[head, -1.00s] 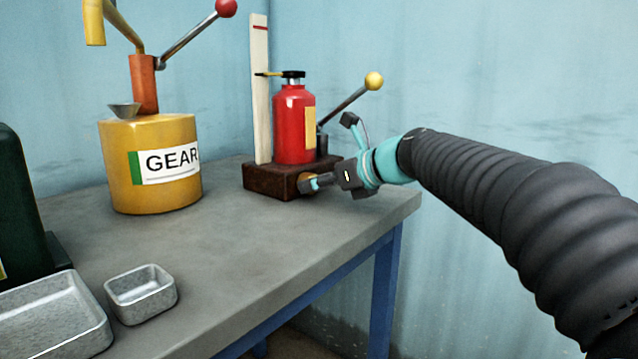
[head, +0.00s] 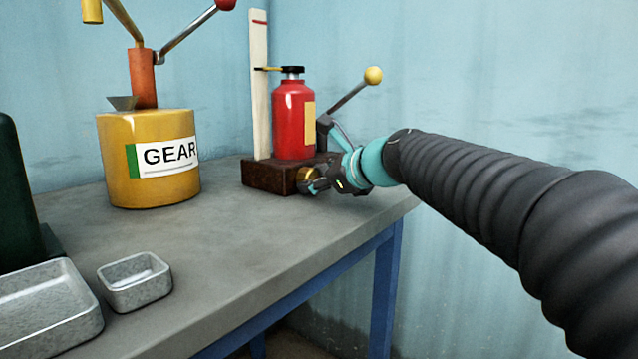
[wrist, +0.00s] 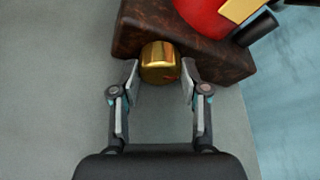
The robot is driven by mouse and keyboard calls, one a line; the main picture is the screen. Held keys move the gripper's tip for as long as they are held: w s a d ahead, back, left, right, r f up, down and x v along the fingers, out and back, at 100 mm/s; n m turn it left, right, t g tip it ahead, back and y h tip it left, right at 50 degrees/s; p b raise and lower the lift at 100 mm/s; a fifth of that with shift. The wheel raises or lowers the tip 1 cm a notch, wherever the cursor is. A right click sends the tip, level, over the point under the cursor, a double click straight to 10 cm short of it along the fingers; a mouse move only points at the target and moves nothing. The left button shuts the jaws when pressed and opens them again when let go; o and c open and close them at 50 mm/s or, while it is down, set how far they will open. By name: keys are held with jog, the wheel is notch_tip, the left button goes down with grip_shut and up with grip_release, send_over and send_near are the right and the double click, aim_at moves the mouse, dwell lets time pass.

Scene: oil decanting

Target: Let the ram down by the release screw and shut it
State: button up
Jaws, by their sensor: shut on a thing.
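The brass release screw knob (wrist: 160,62) sticks out of the front of the dark red-brown jack base (head: 270,175). It also shows in the head view (head: 306,174). My gripper (wrist: 160,72) is closed in with one finger on each side of the knob. In the head view my gripper (head: 316,184) is turned at the base's front right. The red jack body (head: 290,120) stands upright on the base. Its black ram top (head: 293,71) stands a little above the body. A yellow pointer (head: 270,68) reaches from it to the white board (head: 260,100), below the red line.
The jack's lever with a yellow ball (head: 373,76) slopes up right behind my wrist. A yellow GEAR drum (head: 120,165) with a pump stands left. A small metal tray (head: 135,290) and a larger one (head: 50,310) are at the front left. Mid-bench is clear.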

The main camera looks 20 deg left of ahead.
jog(key=shift+s+a, duration=0.1)
dwell(0.4)
jog(key=o, duration=1.1)
jog(key=shift+a, duration=0.15)
jog(key=shift+o, duration=0.2)
jog(key=shift+d, duration=0.2)
jog(key=shift+v, duration=4)
